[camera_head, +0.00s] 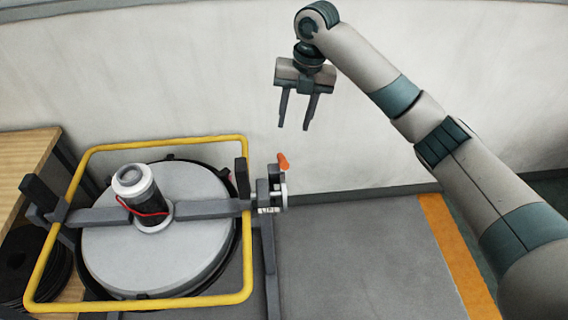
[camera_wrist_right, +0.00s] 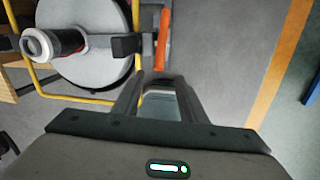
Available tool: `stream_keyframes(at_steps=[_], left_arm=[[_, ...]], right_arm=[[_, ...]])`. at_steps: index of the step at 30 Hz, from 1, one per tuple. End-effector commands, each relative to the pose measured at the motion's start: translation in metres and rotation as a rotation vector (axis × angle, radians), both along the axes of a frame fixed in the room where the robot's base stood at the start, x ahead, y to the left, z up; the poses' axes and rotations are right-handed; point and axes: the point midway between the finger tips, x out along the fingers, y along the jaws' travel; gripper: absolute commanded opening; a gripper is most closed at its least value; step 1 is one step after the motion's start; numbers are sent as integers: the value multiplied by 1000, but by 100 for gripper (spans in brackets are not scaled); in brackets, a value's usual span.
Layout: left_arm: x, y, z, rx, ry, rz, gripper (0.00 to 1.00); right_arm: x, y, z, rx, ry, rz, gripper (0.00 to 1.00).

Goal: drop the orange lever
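The orange lever (camera_head: 283,161) sticks up from a grey bracket (camera_head: 270,190) at the right end of the grey crossbar, beside the yellow frame. In the right wrist view the lever (camera_wrist_right: 162,40) shows as an orange bar just beyond the fingertips. My right gripper (camera_head: 296,127) is above the lever and a little to its right in the head view, fingers pointing down. Its fingers (camera_wrist_right: 160,78) are apart with nothing between them, and it does not appear to touch the lever. My left gripper is not in view.
A yellow tube frame (camera_head: 150,142) surrounds a round grey tank lid (camera_head: 200,250) with a cylinder (camera_head: 140,190) and red wire on the crossbar. A wooden surface (camera_head: 22,155) stands at left. The wall is close behind. Grey floor (camera_head: 350,260) at right is clear.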

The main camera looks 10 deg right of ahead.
Motion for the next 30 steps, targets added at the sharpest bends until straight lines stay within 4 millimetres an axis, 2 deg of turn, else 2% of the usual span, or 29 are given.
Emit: stream_keyframes(at_steps=[8,14,20,30], left_arm=[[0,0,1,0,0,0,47],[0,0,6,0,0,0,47],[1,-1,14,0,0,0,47],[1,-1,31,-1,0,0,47]], right_arm=[[0,1,-3,1,0,-1,39],[0,3,-17,0,1,-3,39],[0,8,-45,1,3,-3,39],[1,17,-105,1,3,-3,39]])
